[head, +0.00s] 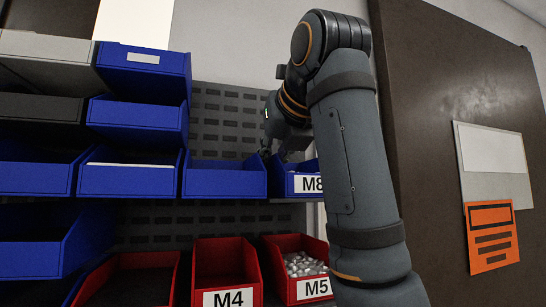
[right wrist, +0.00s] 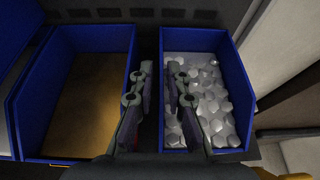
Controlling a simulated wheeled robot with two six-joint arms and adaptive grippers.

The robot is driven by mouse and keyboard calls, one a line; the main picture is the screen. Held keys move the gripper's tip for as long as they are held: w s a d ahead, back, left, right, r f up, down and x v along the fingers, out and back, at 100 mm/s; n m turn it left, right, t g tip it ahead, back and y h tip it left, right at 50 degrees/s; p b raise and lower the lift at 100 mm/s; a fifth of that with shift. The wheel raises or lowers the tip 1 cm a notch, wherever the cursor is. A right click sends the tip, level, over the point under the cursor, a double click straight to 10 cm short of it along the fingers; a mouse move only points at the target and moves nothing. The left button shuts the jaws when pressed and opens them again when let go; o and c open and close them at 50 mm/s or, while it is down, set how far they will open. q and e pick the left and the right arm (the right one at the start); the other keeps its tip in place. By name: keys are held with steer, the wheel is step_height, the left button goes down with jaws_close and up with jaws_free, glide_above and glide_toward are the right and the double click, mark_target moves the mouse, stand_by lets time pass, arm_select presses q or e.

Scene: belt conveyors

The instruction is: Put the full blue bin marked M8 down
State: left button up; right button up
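The full blue bin marked M8 (head: 292,186) is at the right end of a row of blue bins in the head view, partly hidden by my right arm. The right wrist view shows this bin (right wrist: 240,78) filled with silvery metal parts (right wrist: 210,95). My right gripper (head: 276,153) is at the bin's left side. In the right wrist view its two fingers (right wrist: 159,68) are apart, one on each side of the bin's left wall, with a gap between the tips. Whether the bin bears fully on its support is hidden. My left gripper is not in view.
An empty blue bin (head: 224,182) stands just left of M8, with a narrow gap between. Red bins marked M4 (head: 228,298) and M5 (head: 312,289) are below. A slotted grey panel (head: 222,115) is behind. A brown panel (head: 420,130) is at right.

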steer(key=shift+r+p, duration=0.3)
steer(key=b+v, duration=0.2)
steer(key=f+b+v, duration=0.1)
steer(key=b+v, duration=0.2)
steer(key=shift+s+d+r, duration=0.1)
steer(key=shift+s+d, duration=0.1)
steer(key=shift+s, duration=0.3)
steer(key=b+v, duration=0.2)
steer(key=v, duration=0.4)
steer(key=shift+r, duration=0.4)
steer(key=shift+a, duration=0.1)
